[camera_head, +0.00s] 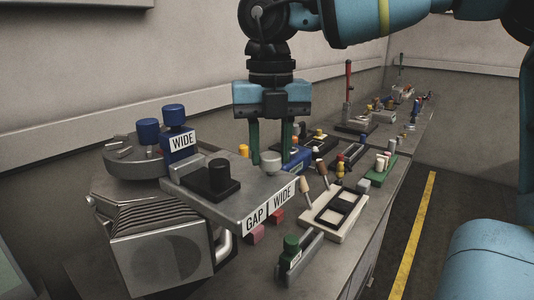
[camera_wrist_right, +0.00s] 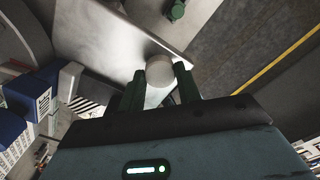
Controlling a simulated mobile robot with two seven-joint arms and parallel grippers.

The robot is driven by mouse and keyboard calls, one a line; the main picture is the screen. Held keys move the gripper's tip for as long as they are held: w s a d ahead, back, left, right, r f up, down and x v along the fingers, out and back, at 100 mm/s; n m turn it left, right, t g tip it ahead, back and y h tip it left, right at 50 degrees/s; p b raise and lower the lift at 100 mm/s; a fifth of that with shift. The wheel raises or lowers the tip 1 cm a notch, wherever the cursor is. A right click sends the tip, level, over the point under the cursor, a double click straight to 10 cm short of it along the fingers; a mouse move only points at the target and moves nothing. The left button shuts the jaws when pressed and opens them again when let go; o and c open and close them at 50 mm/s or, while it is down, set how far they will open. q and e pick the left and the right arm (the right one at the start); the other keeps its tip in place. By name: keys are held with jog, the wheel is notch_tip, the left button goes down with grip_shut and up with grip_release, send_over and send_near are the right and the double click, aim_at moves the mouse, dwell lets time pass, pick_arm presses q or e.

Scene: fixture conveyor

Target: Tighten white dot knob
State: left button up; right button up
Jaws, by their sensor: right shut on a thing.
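A pale grey-white round knob (camera_head: 271,162) sits at the far right corner of a grey metal plate (camera_head: 215,196) labelled GAP and WIDE. My right gripper (camera_head: 271,148) points down over that corner, its two green fingers on either side of the knob. In the right wrist view the knob (camera_wrist_right: 159,72) lies between the fingertips, and the gripper is shut on it. No white dot can be made out on the knob. A black knob (camera_head: 220,174) on a dark base stands on the same plate. My left gripper is not in view.
Two blue knobs (camera_head: 148,132) stand on the fixture at left, one beside a WIDE label. A white tray (camera_head: 338,218) and several small parts crowd the bench to the right. The floor beyond the bench edge is clear.

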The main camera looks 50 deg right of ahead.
aim_at(270, 155)
jog(key=m, duration=0.2)
jog(key=shift+m+b, duration=0.35)
jog(key=shift+m, duration=0.05)
jog(key=m, duration=0.2)
jog(key=shift+m+b, duration=0.3)
jog(key=shift+m, duration=0.1)
jog(key=shift+r+m, duration=0.1)
jog(key=shift+m, duration=0.3)
jog(key=o, duration=1)
jog(key=shift+c, duration=0.2)
notch_tip(270, 155, up, 8)
jog(key=shift+f, duration=0.2)
